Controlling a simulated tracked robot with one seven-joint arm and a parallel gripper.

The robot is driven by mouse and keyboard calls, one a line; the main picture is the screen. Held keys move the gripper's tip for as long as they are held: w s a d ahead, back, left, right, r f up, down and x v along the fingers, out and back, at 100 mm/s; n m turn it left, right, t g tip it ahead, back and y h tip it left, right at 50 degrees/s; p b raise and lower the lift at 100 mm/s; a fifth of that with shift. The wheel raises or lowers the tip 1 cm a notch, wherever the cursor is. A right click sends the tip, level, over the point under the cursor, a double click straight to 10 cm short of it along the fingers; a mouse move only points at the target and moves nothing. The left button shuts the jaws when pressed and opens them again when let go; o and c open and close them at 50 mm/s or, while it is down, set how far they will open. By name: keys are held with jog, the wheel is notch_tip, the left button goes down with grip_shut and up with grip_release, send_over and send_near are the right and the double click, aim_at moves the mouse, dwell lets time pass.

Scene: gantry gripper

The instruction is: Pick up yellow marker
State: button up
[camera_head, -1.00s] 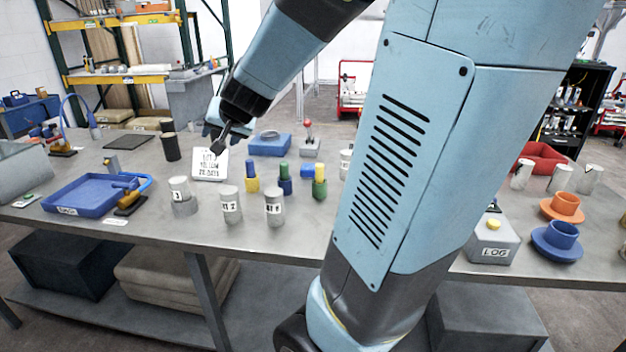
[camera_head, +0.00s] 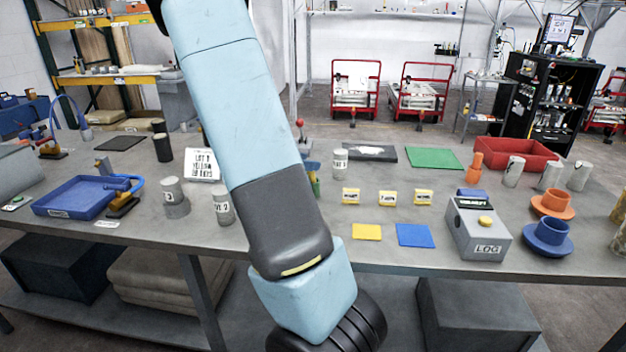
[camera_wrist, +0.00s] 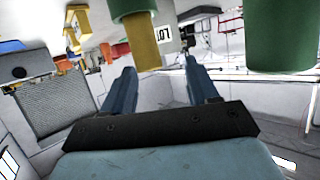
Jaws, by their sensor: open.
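In the wrist view, my gripper (camera_wrist: 160,66) is open, with its two blue fingers apart and nothing gripped. A yellow cylinder (camera_wrist: 145,48), likely the yellow marker, meets a wider green piece (camera_wrist: 132,8) at the top of the picture. Its free end appears between the fingertips, nearer the left one; I cannot tell the depth or whether they touch. A large green cylinder (camera_wrist: 280,35) is close on the right. In the head view, my arm hides my gripper and most of the marker area; only small coloured slivers show at the arm's right edge.
In the head view, a blue tray (camera_head: 85,197) and grey labelled cylinders (camera_head: 223,208) stand left of my arm. To the right are three small yellow labelled blocks, a yellow square (camera_head: 367,232), a blue square (camera_head: 415,235), and a grey LOG box (camera_head: 478,230). The table between them is clear.

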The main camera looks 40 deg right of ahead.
aim_at(316, 179)
jog(key=a+f, duration=0.1)
jog(key=a, duration=0.2)
jog(key=shift+a+f, duration=0.15)
jog(key=shift+f, duration=0.25)
jog(key=shift+s+x, duration=0.2)
jog(key=shift+x, duration=1.6)
jog(key=shift+s+x, duration=0.2)
jog(key=shift+x, duration=1.65)
jog(key=c, duration=1)
